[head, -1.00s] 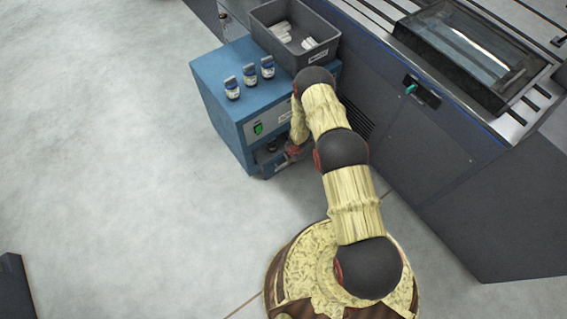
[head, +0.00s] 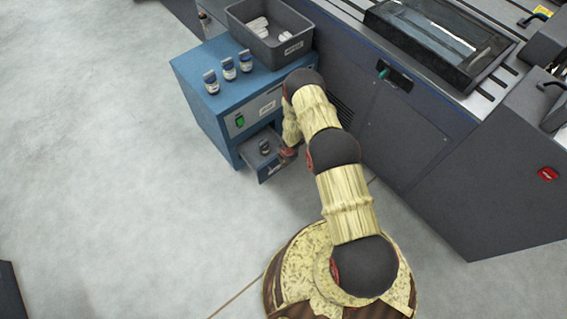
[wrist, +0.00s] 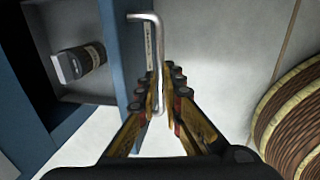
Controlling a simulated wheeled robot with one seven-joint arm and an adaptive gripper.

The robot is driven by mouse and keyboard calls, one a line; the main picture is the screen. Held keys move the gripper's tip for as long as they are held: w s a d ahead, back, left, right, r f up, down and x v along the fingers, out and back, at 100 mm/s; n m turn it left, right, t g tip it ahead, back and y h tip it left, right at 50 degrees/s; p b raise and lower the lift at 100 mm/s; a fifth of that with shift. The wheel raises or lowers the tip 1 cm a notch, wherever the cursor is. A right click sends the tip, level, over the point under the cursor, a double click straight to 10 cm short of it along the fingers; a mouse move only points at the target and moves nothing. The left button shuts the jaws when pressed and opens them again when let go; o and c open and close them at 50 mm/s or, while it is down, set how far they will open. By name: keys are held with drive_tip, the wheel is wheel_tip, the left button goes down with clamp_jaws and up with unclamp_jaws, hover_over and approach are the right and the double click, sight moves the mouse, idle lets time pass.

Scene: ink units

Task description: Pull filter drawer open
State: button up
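The filter drawer (head: 268,173) is pulled partway out of the low blue cabinet (head: 213,98), at its lower front. The drawer's bent metal bar handle (wrist: 152,32) runs between the fingers of my gripper (wrist: 163,85). The fingers are closed around the bar. In the head view my gripper (head: 288,154) is at the drawer's front, partly hidden by my arm.
Several items stand on the cabinet top: three small bottles (head: 228,69) and a grey bin (head: 238,22) with white pieces in it. A large dark machine (head: 395,120) stands close on the right. The floor in front of the drawer and to the left is clear.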

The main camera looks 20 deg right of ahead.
drive_tip(key=o, duration=0.5)
drive_tip(key=shift+r, duration=0.1)
drive_tip(key=r, duration=0.3)
drive_tip(key=s+r, duration=0.1)
drive_tip(key=r, duration=0.3)
drive_tip(key=s+r, duration=0.1)
drive_tip(key=r, duration=0.3)
drive_tip(key=shift+d+r, duration=0.25)
drive_tip(key=shift+d, duration=0.1)
